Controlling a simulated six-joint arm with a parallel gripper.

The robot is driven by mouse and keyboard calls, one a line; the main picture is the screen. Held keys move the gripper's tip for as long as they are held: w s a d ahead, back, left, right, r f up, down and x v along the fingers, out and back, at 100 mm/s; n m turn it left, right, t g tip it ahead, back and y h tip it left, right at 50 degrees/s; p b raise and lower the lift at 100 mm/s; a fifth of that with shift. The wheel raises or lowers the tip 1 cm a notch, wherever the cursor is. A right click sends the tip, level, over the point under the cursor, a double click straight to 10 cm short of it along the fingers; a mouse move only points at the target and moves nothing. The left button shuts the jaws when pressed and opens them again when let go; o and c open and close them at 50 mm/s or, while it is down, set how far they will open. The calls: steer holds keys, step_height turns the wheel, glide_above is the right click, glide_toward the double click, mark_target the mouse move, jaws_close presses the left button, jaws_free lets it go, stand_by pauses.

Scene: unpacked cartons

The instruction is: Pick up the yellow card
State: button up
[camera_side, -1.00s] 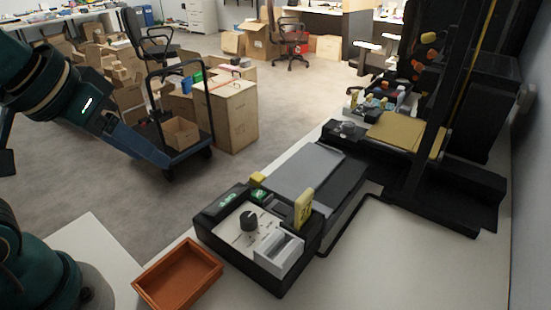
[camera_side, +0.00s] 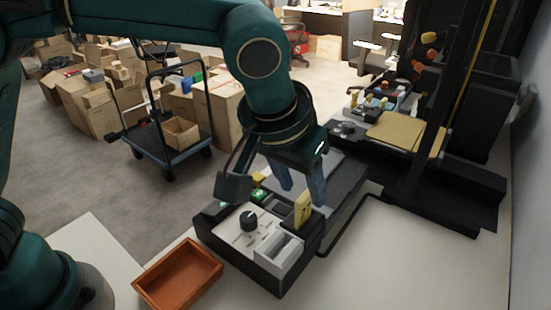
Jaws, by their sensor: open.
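The yellow card (camera_side: 302,210) stands upright on the black machine (camera_side: 252,243), close to its right edge and behind the white block. My gripper (camera_side: 301,191) points down at the card from above and behind, with its two blue-grey fingers apart. One finger shows left of the card and the other right of it, near its upper part. I cannot tell whether either finger touches the card. The card's front face is in view. A small yellow block (camera_side: 257,180) on the machine is partly hidden by my arm.
An orange-brown tray (camera_side: 178,272) sits on the white table at the machine's front left. A dark knob (camera_side: 249,221) and a white block (camera_side: 279,253) rise from the machine's top. A tall black frame (camera_side: 432,120) stands at the right. The white table (camera_side: 400,270) is clear at front right.

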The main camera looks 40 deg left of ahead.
mark_target(304, 196)
steer(key=shift+x, duration=2.3)
jaws_close()
